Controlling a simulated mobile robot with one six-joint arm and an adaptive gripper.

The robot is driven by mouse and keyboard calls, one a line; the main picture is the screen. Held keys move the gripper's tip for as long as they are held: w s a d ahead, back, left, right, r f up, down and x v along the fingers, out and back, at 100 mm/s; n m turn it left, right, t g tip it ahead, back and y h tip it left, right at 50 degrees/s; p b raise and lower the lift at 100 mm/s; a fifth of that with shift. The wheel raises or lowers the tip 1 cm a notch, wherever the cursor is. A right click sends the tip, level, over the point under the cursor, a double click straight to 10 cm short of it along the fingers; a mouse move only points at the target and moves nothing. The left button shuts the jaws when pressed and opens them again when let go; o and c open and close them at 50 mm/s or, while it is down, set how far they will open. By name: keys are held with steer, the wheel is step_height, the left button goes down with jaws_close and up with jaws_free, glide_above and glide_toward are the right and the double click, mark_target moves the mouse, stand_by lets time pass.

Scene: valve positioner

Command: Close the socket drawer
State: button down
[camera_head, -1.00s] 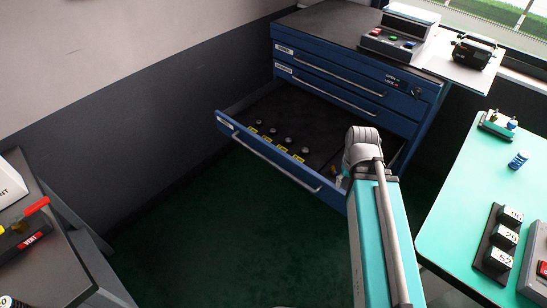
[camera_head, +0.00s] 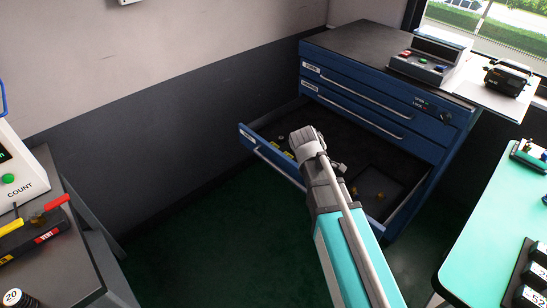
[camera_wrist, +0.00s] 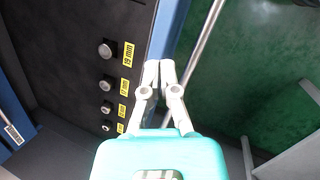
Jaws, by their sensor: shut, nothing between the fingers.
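The socket drawer (camera_head: 272,160) is the lowest visible drawer of the blue cabinet and stands pulled far out. Its dark insert shows in the wrist view (camera_wrist: 70,40), with several round sockets beside yellow size labels; one socket (camera_wrist: 105,51) sits by the "19 mm" label. The drawer's long handle bar (camera_wrist: 202,45) runs outside its blue front panel. My gripper (camera_wrist: 158,65) is shut and empty, its fingertips over the front panel's edge, between the sockets and the handle. I cannot tell whether it touches the panel. In the head view my arm hides part of the drawer front.
Two upper drawers (camera_head: 355,90) of the cabinet are shut. A grey bench (camera_head: 75,255) is at left, a teal table (camera_head: 490,230) at right. Green floor lies clear before the drawer.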

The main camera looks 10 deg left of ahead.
steer(key=w+a+n+t+h+b, duration=0.1)
steer(key=w+a+n+t, duration=0.2)
steer(key=a+n, duration=0.75)
steer(key=n+t, duration=0.2)
steer(key=n, duration=0.2)
glide_toward(277, 156)
steer(key=s+a+r, duration=0.2)
steer(key=s+a, duration=0.2)
steer(key=s, duration=0.1)
steer(key=shift+s+d+r+b, duration=0.15)
steer(key=shift+s+b, duration=0.1)
steer(key=shift+b, duration=0.15)
steer(key=b+x, duration=0.7)
steer(key=x, duration=0.3)
steer(key=shift+d, duration=0.2)
steer(key=shift+w+d, duration=0.45)
steer(key=shift+w, duration=0.15)
steer(key=shift+w+d, duration=0.4)
steer(key=shift+w, duration=0.2)
steer(key=shift+w+d, duration=0.35)
steer(key=shift+w, duration=0.1)
steer(key=shift+w+a, duration=0.1)
steer(key=shift+w, duration=0.05)
